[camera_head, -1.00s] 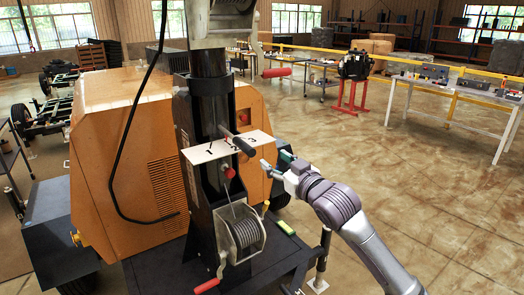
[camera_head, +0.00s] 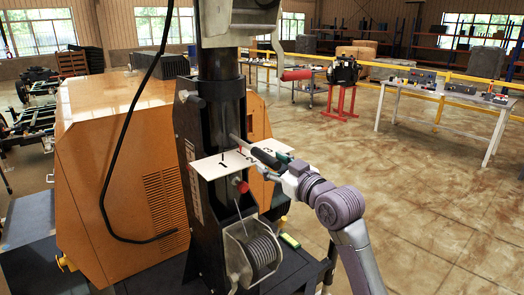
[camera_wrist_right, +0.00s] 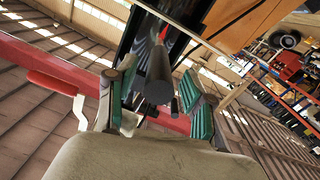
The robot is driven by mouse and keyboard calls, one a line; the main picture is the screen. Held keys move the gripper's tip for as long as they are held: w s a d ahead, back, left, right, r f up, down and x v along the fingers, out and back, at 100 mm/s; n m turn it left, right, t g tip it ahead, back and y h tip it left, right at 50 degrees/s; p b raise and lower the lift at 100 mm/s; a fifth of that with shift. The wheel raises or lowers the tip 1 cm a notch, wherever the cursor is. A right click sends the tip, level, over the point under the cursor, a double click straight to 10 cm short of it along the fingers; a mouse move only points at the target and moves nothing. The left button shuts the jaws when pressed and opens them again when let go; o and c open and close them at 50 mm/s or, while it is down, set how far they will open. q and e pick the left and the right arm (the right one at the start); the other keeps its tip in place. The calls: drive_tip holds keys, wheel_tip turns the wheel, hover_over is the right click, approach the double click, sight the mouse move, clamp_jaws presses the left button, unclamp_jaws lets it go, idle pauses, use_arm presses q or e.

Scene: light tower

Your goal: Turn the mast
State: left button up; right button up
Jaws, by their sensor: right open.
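The black mast (camera_head: 221,90) stands upright in a dark frame beside an orange cabinet. A bar with a black grip handle (camera_head: 262,156) sticks out from it, over a white plate (camera_head: 208,168) numbered 1, 2 and 3. The handle is by the 2 and 3 end. My right gripper (camera_head: 275,164) is at the handle's outer end. In the right wrist view the handle's round end (camera_wrist_right: 158,82) lies between the open green-padded fingers (camera_wrist_right: 160,98), with gaps visible on both sides. My left gripper is not in view.
Below the plate are a red knob (camera_head: 241,186) and a cable winch (camera_head: 255,252). A red-handled crank (camera_head: 297,74) juts out above my right gripper. The orange cabinet (camera_head: 110,170) fills the left. Open floor lies to the right, before a white workbench (camera_head: 445,98).

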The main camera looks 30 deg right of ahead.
sight(262, 156)
drive_tip(key=w+p, duration=0.1)
drive_tip(key=w, duration=0.3)
drive_tip(key=shift+r, duration=0.1)
drive_tip(key=shift+w, duration=0.45)
clamp_jaws()
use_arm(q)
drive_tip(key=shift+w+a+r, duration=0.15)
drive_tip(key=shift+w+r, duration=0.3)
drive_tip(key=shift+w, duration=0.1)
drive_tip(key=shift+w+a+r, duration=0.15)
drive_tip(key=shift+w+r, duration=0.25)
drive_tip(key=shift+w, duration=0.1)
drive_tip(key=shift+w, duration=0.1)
